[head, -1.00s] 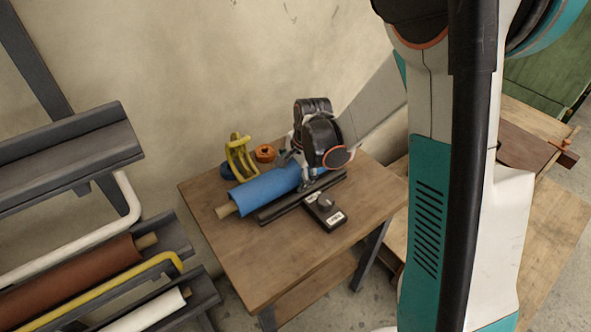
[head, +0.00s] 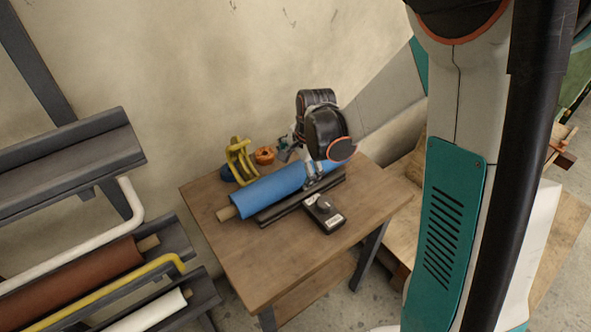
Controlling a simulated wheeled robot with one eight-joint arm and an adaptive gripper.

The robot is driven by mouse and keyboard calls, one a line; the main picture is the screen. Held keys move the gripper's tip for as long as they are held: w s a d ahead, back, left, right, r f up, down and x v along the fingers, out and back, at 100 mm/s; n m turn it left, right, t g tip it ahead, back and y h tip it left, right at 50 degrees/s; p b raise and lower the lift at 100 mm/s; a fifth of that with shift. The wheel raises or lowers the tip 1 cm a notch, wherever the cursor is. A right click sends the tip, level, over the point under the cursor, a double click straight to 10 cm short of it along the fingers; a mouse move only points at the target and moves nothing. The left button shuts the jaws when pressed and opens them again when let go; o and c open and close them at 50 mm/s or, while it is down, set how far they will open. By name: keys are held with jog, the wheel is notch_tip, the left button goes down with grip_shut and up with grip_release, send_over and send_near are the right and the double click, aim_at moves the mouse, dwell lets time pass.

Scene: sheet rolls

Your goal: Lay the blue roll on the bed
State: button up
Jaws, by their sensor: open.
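My wrist hides part of that end, and I cannot tell whether the fingers touch the roll.
A dark labelled box (head: 324,213) sits right of the bed. A yellow tool (head: 240,160) and an orange tape roll (head: 265,155) stand behind the blue roll. At left, a rack (head: 70,150) holds a brown roll (head: 75,281) and a white roll (head: 150,314). The table's front (head: 270,262) is clear.

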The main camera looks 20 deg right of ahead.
jog(key=p+v, duration=0.2)
jog(key=v, duration=0.5)
jog(key=shift+r, duration=0.1)
jog(key=s+r+n+t, duration=0.2)
jog(key=s+r+n, duration=0.4)
jog(key=s, duration=0.4)
jog(key=s+r+n+t+h, duration=0.1)
jog(key=s+r+n+t, duration=0.1)
jog(key=s+r+n, duration=0.4)
jog(key=shift+s+a+r+n, duration=0.4)
jog(key=shift+s+n, duration=0.8)
jog(key=shift+s, duration=0.95)
jog(key=shift+f, duration=0.1)
